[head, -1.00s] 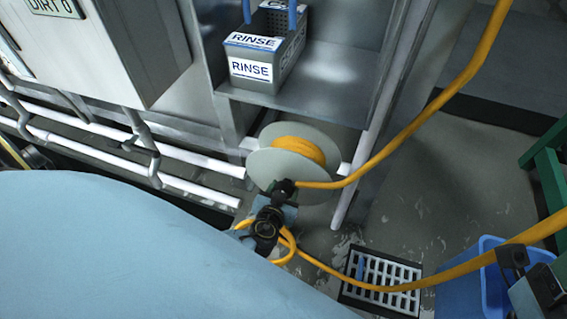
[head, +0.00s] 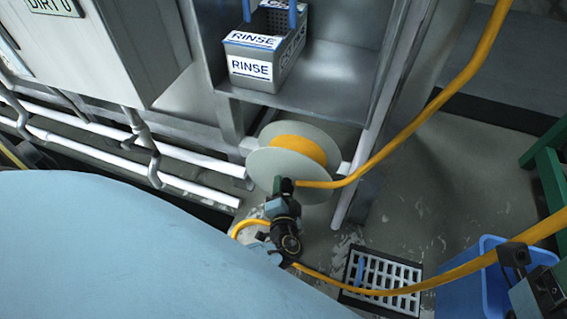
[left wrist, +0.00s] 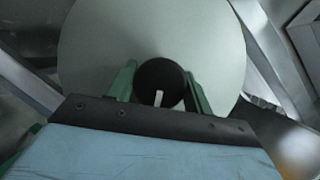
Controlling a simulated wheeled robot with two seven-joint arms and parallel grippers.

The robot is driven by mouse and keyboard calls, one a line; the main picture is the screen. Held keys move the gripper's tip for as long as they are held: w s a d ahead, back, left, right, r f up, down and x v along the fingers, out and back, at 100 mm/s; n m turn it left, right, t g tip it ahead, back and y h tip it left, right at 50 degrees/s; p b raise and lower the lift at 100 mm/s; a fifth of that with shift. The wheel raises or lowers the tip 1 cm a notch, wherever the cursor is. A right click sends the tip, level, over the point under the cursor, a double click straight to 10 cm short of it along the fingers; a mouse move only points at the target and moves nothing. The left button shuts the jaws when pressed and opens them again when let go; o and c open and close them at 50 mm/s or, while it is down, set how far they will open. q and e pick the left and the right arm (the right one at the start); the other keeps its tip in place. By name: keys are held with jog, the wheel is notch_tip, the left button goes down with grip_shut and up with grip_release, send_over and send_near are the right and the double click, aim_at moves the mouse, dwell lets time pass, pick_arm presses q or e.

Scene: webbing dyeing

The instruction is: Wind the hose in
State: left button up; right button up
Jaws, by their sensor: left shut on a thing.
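The hose reel (head: 262,165) is a pale grey-green spool with orange hose (head: 299,143) wound on its core, below the steel shelf. My left gripper (head: 284,186) is at the reel's near face. In the left wrist view its green fingers (left wrist: 160,88) are shut around a black crank knob (left wrist: 158,78) in front of the pale disc. Loose orange hose (head: 400,140) runs from beside the reel to the upper right. Another stretch (head: 400,288) passes behind my left wrist and over the floor drain. A dark part, perhaps my right gripper (head: 528,275), shows at the lower right; its jaws are unclear.
A grey bin marked RINSE (head: 265,50) stands on the steel shelf (head: 325,80) above the reel. White pipes (head: 180,183) run left of it. A floor drain grate (head: 385,272), a blue tub (head: 478,285) and a green frame (head: 550,170) lie to the right.

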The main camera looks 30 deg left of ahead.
pick_arm(q)
jog(key=m+t+y, duration=0.1)
jog(key=m, duration=0.3)
jog(key=shift+m+y, duration=0.3)
jog(key=shift+y, duration=0.1)
jog(key=shift+m+t+y, duration=0.4)
jog(key=shift+m+t, duration=0.4)
jog(key=shift+m, duration=1.3)
jog(key=o, duration=0.9)
jog(key=shift+o, duration=0.2)
